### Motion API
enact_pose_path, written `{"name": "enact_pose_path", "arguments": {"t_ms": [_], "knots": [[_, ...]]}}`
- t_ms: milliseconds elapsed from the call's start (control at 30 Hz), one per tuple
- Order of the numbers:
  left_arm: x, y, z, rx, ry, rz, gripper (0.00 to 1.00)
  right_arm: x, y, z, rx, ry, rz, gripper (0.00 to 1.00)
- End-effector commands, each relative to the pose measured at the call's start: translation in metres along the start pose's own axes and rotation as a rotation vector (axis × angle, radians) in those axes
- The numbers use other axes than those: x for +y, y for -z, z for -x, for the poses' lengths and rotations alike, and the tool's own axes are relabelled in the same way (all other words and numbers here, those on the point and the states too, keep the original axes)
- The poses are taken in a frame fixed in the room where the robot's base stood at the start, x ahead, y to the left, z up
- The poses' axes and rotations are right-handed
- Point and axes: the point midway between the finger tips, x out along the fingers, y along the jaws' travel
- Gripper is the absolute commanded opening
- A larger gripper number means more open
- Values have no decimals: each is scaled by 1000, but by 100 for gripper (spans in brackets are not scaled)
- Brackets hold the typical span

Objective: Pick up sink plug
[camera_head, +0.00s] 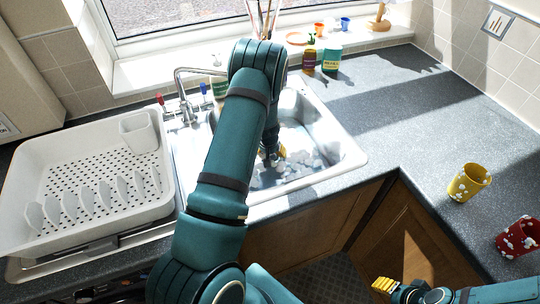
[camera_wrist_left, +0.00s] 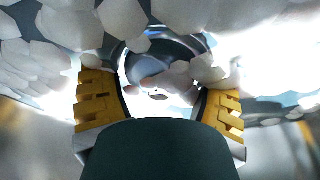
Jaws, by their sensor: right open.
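My left arm reaches down into the steel sink (camera_head: 338,150). Its gripper (camera_head: 272,155) is low in the basin, mostly hidden behind the arm in the head view. In the left wrist view, the yellow fingers of the left gripper (camera_wrist_left: 160,105) are well apart. A round shiny metal rim (camera_wrist_left: 185,45) shows ahead between them, partly covered by white foam-like lumps (camera_wrist_left: 65,30). I cannot tell whether this rim is the sink plug or the drain, nor whether a finger touches it. My right gripper (camera_head: 384,286) is open and empty, low in front of the cupboard.
A white dish rack (camera_head: 70,225) fills the left counter beside the tap (camera_head: 187,90). Bottles (camera_head: 309,57) and a green-white tub (camera_head: 332,57) stand behind the sink. The worktop (camera_head: 430,110) between is clear.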

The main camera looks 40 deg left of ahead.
Motion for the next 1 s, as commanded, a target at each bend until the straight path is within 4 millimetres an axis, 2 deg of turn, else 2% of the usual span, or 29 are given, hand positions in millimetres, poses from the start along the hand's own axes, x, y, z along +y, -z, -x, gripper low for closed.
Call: {"name": "enact_pose_path", "arguments": {"t_ms": [33,100,133,300,667,733,767,867,1000], "knots": [[0,0,0,0,0,0,51,0,0,0,0,0,0,47],[0,0,0,0,0,0,26,0,0,0,0,0,0,47],[0,0,0,0,0,0,21,0,0,0,0,0,0,47],[0,0,0,-1,0,-1,18,0,0,0,1,0,0,47],[0,-1,0,-2,0,-1,17,0,0,0,1,0,0,47],[1,0,3,-2,0,-2,11,0,0,0,1,0,0,47],[1,0,5,-2,0,-2,0,0,1,1,1,0,0,47],[1,3,13,-1,0,-3,0,-1,1,2,3,0,-1,47],[13,-16,17,-5,-2,-1,0,-1,1,2,3,0,-1,47]]}}
